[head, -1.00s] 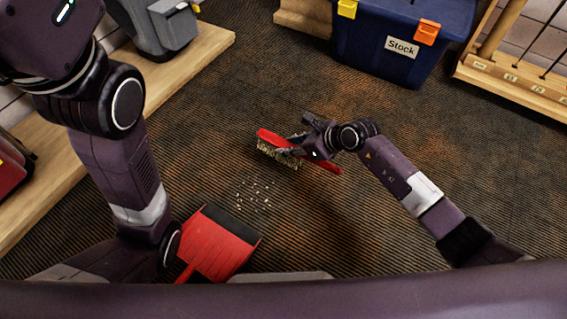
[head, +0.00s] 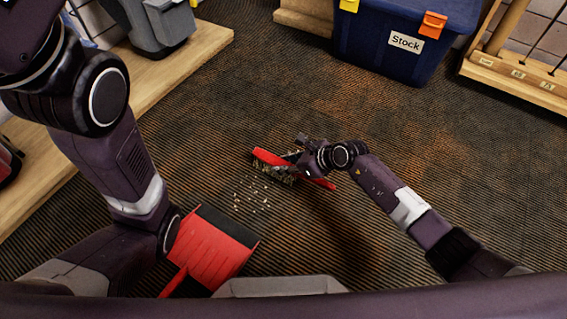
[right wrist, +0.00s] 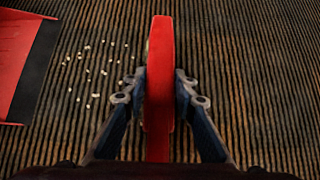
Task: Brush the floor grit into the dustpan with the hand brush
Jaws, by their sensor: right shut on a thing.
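The red hand brush (head: 268,156) with pale bristles is held by my right gripper (head: 300,162), which is shut on it. In the right wrist view the brush (right wrist: 160,75) runs upright between the two fingers (right wrist: 158,92). The pale grit (head: 252,193) lies scattered on the floor just left of and below the brush; it also shows in the right wrist view (right wrist: 90,70). The red dustpan (head: 212,250) with a dark lip lies on the floor below the grit, its lip facing it. My left arm is at the left; its gripper is not visible.
A blue Stock bin (head: 390,45) with orange and yellow clips stands at the back. A wooden rack (head: 515,75) is at the back right. A wooden shelf edge (head: 180,75) runs along the left. The ribbed carpet (head: 420,130) is open at centre right.

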